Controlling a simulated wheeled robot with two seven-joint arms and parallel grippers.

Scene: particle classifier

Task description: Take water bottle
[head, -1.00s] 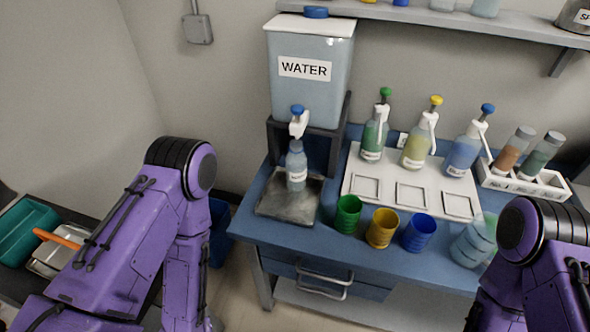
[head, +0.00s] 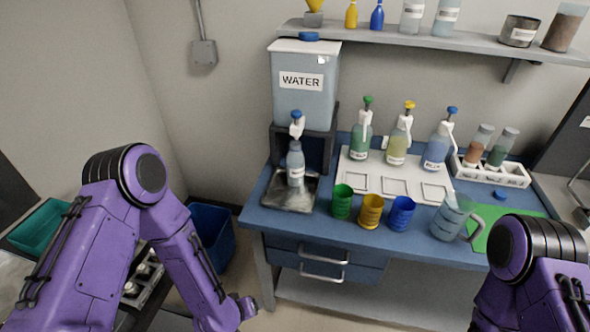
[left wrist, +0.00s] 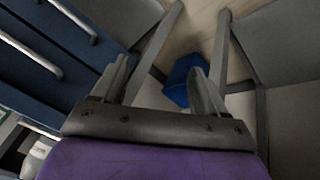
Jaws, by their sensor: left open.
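The water bottle (head: 295,165) is a clear bluish bottle with a white label. It stands upright on the metal drip tray (head: 272,192) under the blue-topped tap (head: 297,122) of the WATER tank (head: 302,98). In the left wrist view, my left gripper (left wrist: 160,70) is open and empty, with floor and a blue bin between its fingers. In the head view my left arm reaches down below and left of the desk, well apart from the bottle. My right arm shows at the lower right, but its gripper is out of view.
The blue desk (head: 255,215) has drawers in front. On it are green (head: 342,202), yellow (head: 370,212) and blue (head: 402,214) cups, a jug (head: 452,218) and pump bottles on a white tray. A blue bin (head: 212,238) stands on the floor left of the desk.

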